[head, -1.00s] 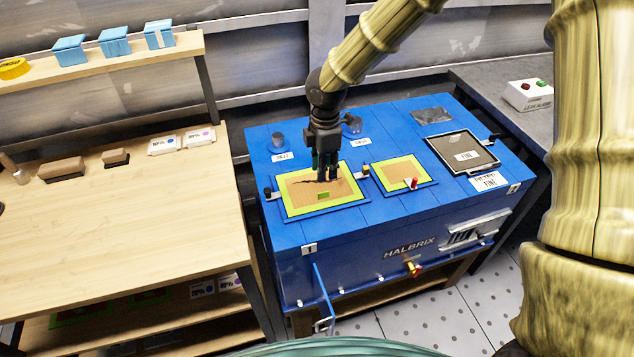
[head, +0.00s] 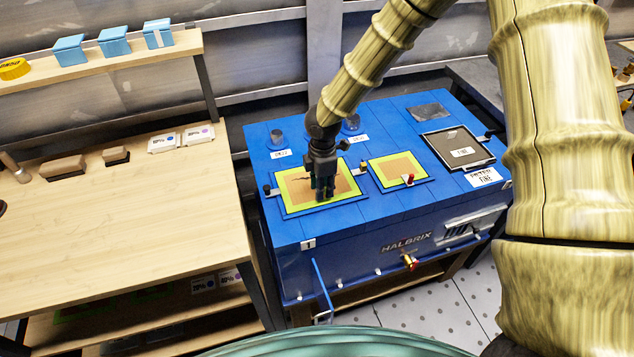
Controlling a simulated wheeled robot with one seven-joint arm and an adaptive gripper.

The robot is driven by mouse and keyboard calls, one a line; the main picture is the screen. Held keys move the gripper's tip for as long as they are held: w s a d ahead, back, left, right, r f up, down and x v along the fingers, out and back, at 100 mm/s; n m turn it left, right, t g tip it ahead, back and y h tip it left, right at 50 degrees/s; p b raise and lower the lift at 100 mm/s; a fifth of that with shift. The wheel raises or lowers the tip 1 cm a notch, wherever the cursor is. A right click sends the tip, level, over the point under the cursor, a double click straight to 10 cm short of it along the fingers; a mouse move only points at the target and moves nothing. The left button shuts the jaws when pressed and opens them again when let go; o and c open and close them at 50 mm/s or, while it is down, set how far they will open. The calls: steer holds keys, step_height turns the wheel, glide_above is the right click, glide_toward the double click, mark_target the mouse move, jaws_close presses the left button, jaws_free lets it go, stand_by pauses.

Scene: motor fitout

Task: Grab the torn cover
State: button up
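The torn cover (head: 298,195) is a brown panel with a yellow-green border, set in the left opening on top of the blue machine (head: 290,233). A dark jagged tear runs across its upper left part. My gripper (head: 324,199) points down over the cover's middle right, its dark fingers at or just above the surface. I cannot tell whether they touch it. The fingers hide part of the cover, including the spot of a small green tab. The fingers look close together, but their gap and anything between them are unclear.
A smaller yellow-green bordered panel (head: 395,168) lies right of the torn cover, with a red-tipped latch (head: 408,180). A dark framed panel (head: 457,149) is farther right. Dark clamps sit at the cover's edges. A wooden bench (head: 120,230) stands to the left.

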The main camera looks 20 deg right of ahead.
steer(key=shift+f, duration=0.2)
steer(key=shift+c, duration=0.2)
jaws_close()
